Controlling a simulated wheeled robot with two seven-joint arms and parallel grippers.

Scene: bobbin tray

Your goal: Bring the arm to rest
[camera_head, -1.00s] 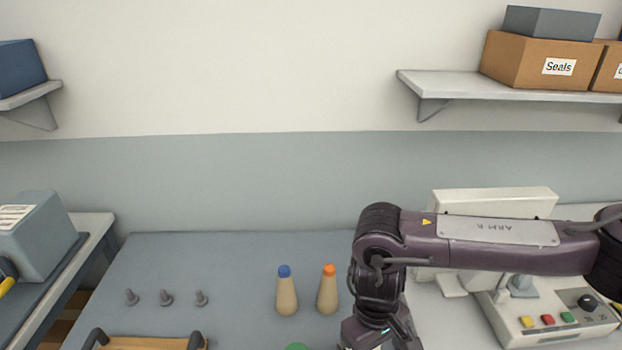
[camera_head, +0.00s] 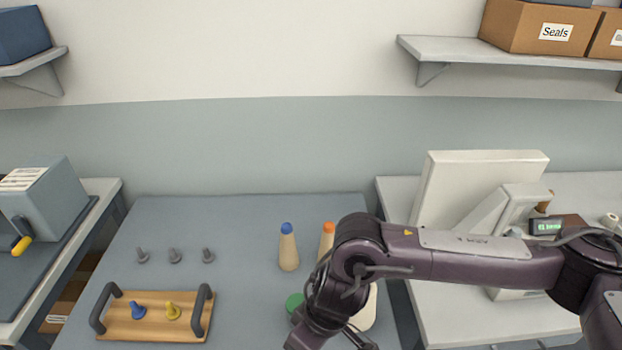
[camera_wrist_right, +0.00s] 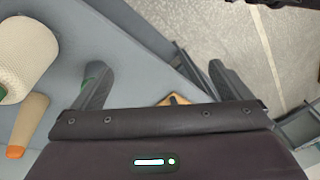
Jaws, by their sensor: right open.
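My right arm (camera_head: 470,258) reaches in from the right over the blue-grey table; its wrist bends down at the bottom of the head view, where the fingers are hidden. In the right wrist view my right gripper (camera_wrist_right: 160,82) is open, with nothing between its fingers. A wooden tray (camera_head: 185,327) with two dark handles holds a blue peg (camera_head: 138,311) and a yellow peg (camera_head: 172,311). A blue-topped cone (camera_head: 288,250) and an orange-topped cone (camera_head: 327,240) stand behind my wrist. A green-topped piece (camera_head: 294,301) is partly covered by my wrist. My left gripper is not in view.
A pale spool (camera_wrist_right: 22,58) is left of the fingers in the wrist view. A side bench (camera_head: 480,312) with equipment is at right; a grey machine (camera_head: 38,202) is at left. Shelves (camera_head: 440,50) hang above.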

